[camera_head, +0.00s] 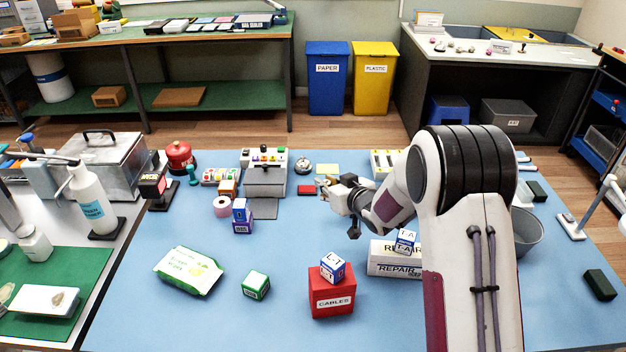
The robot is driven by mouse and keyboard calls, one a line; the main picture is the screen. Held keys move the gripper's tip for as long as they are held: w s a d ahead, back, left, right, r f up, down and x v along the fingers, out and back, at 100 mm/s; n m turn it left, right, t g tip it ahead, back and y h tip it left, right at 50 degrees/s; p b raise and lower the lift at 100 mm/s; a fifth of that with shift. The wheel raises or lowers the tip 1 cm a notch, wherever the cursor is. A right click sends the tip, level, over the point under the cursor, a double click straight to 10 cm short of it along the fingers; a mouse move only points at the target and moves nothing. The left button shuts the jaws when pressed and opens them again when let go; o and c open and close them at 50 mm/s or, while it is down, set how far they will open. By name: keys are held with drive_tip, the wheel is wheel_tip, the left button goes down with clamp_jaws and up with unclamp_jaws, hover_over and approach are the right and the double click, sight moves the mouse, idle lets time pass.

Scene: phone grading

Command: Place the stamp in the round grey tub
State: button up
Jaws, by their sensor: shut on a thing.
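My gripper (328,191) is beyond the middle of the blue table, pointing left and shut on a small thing. The fingers mostly hide this thing, and I cannot tell from this view whether it is the stamp. A teal, knob-topped piece shaped like a hand stamp (193,175) stands upright at the back left of the table, well apart from my gripper. The round grey tub (527,234) is at the right, partly hidden behind my arm. My gripper is well to the left of the tub, not over it.
A red CABLES box (331,300) with a small cube on it stands in front. The front left-centre has free room around the wipes pack (188,270).

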drive_tip(key=s+d+r+m+t+h, duration=0.1)
drive_tip(key=s+d+r+m+h, duration=0.6)
drive_tip(key=s+d, duration=0.65)
drive_tip(key=shift+w+d+r+m+g+h, duration=0.35)
drive_tip(key=shift+w+d+m+g+h, duration=0.95)
drive_tip(key=shift+d+m, duration=2.85)
drive_tip(key=shift+w+d+r+m+g+h, duration=0.3)
drive_tip(key=shift+w+d+m+g+h, duration=1.05)
drive_tip(key=shift+d, duration=4.85)
drive_tip(key=s+d+f+m+g+h, duration=0.1)
drive_tip(key=d+f+m, duration=0.1)
drive_tip(key=d+m, duration=0.7)
drive_tip(key=s+d+f+m+g+h, duration=0.1)
drive_tip(key=s+d+f+m+g, duration=0.1)
drive_tip(key=d+m, duration=0.7)
drive_tip(key=shift+s+f+m, duration=0.3)
drive_tip(key=shift+f+m, duration=0.2)
drive_tip(key=shift+m, duration=1.1)
